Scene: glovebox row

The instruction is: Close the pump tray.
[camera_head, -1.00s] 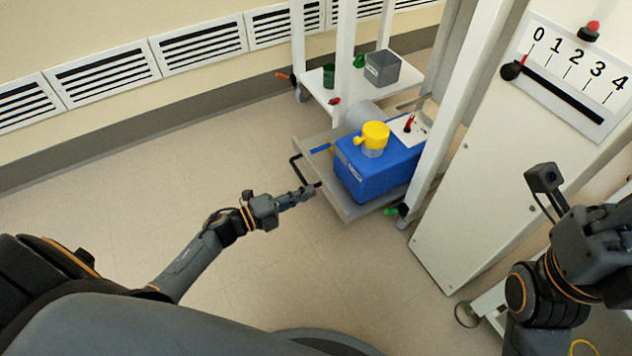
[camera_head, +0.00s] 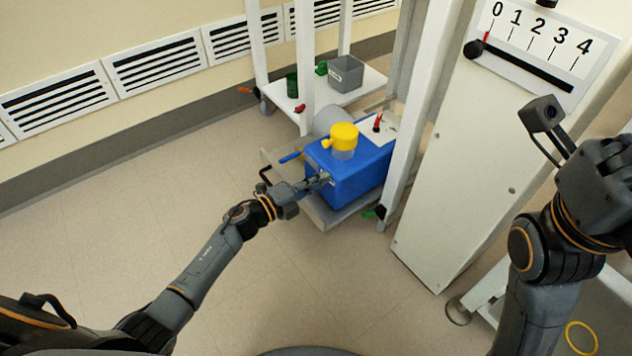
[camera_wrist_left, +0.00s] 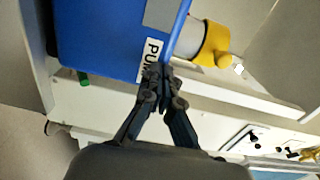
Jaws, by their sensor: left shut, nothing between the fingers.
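The pump tray (camera_head: 334,217) is a low grey pull-out tray under the white frame, and its front part sticks out over the floor. A blue pump (camera_head: 352,176) with a yellow cap (camera_head: 343,135) stands on it. The tray's dark handle (camera_head: 264,174) shows at its left front. My left gripper (camera_head: 326,179) is shut and empty, at the near face of the pump. In the left wrist view the fingertips (camera_wrist_left: 158,72) lie over the pump's label; whether they touch it I cannot tell. My right arm shows at the right edge; its fingers are not visible.
A white shelf (camera_head: 370,82) with a grey bin (camera_head: 346,73) stands behind the tray. A white post (camera_head: 407,130) and a panel with a 0–4 scale (camera_head: 535,45) rise to the right. The floor at left is clear. A yellow ring (camera_head: 581,338) lies lower right.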

